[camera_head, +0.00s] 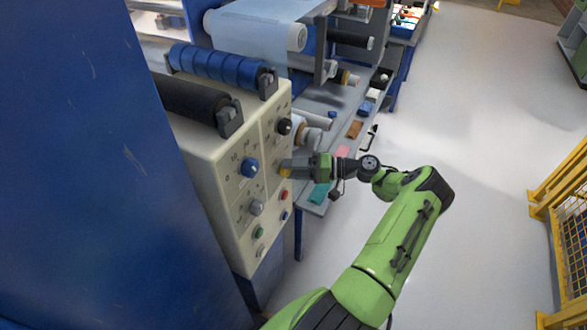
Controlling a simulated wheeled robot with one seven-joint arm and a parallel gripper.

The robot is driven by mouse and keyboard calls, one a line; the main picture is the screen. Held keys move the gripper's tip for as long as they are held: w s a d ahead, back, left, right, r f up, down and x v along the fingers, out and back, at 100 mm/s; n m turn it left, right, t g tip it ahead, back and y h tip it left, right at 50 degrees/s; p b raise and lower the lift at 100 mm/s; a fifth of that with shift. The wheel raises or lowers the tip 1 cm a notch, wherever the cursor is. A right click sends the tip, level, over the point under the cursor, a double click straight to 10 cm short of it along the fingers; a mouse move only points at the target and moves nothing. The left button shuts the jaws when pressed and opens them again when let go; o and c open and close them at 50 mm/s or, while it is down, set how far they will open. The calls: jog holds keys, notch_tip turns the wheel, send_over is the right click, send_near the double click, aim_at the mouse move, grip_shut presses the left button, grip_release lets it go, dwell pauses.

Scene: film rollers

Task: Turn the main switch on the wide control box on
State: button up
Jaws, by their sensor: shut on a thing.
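The wide control box (222,160) is cream-coloured and stands left of centre. Its front panel carries a blue knob (249,167), a black knob (284,126), a grey knob (256,207) and several small buttons. My gripper (286,169) reaches in from the right to the right half of the panel, between the black knob and the red button (283,195). It is shut on a switch there, which the fingers mostly hide. A yellowish patch shows at the fingertips. The labels are too small to read, and I cannot tell the switch's position.
A dark roller (192,99) and a blue roller (220,67) lie on top of the box. A grey table (325,160) with small coloured pieces stands behind my gripper. A large blue panel (90,170) fills the left. Open floor and a yellow fence (565,205) are at the right.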

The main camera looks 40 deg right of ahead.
jog(key=o, duration=1.1)
jog(key=shift+c, duration=0.2)
jog(key=v, duration=1.5)
jog(key=shift+s+d+b, duration=0.3)
jog(key=shift+b, duration=0.15)
